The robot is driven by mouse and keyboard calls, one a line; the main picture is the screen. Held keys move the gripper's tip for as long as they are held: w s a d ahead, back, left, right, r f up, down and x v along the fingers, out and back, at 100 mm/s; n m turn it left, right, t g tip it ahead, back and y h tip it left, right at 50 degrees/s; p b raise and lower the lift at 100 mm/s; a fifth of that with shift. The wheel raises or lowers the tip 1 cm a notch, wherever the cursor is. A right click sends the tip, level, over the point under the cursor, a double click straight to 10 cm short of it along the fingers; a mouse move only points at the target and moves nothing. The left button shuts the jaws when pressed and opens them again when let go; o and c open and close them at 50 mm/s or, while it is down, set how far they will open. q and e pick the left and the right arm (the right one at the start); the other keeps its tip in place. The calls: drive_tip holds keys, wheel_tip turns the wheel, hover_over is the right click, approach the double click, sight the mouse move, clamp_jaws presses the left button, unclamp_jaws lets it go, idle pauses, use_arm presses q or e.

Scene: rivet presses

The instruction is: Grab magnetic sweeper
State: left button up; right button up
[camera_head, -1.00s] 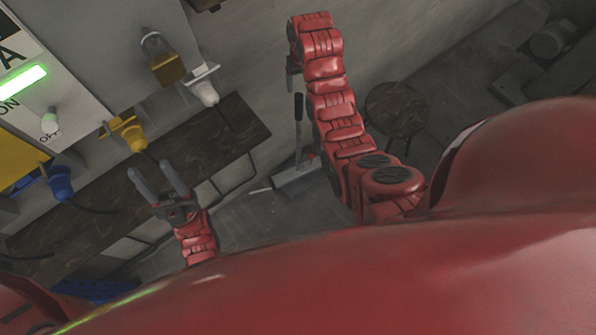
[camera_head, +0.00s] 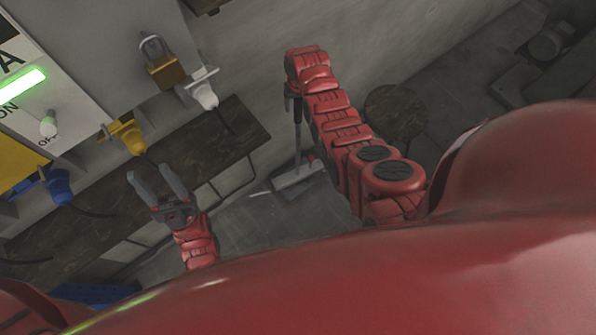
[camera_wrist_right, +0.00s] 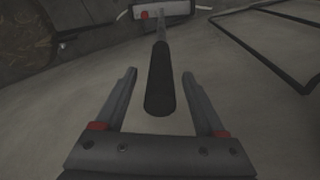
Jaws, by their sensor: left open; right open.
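The magnetic sweeper stands on the floor against the wall in the head view, with a wide grey head (camera_head: 297,178) and a thin upright handle (camera_head: 298,135). In the right wrist view its dark handle grip (camera_wrist_right: 160,85) lies between the two fingers of my right gripper (camera_wrist_right: 158,100), with gaps on both sides. The sweeper head (camera_wrist_right: 163,10) with a red part shows at the top. My right gripper (camera_head: 293,98) is at the handle's upper end in the head view, its fingers mostly hidden by the arm. My left gripper (camera_head: 158,187) is open and empty, over the bench.
A dark bench (camera_head: 215,140) runs along the left wall below the panel. Yellow (camera_head: 130,137), white (camera_head: 204,95) and blue (camera_head: 58,185) plugs stick out of the panel. A round stool (camera_head: 395,112) stands behind my right arm. Floor around the sweeper head is clear.

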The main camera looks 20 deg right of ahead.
drive_tip(key=shift+f, duration=0.35)
clamp_jaws()
idle(1.3)
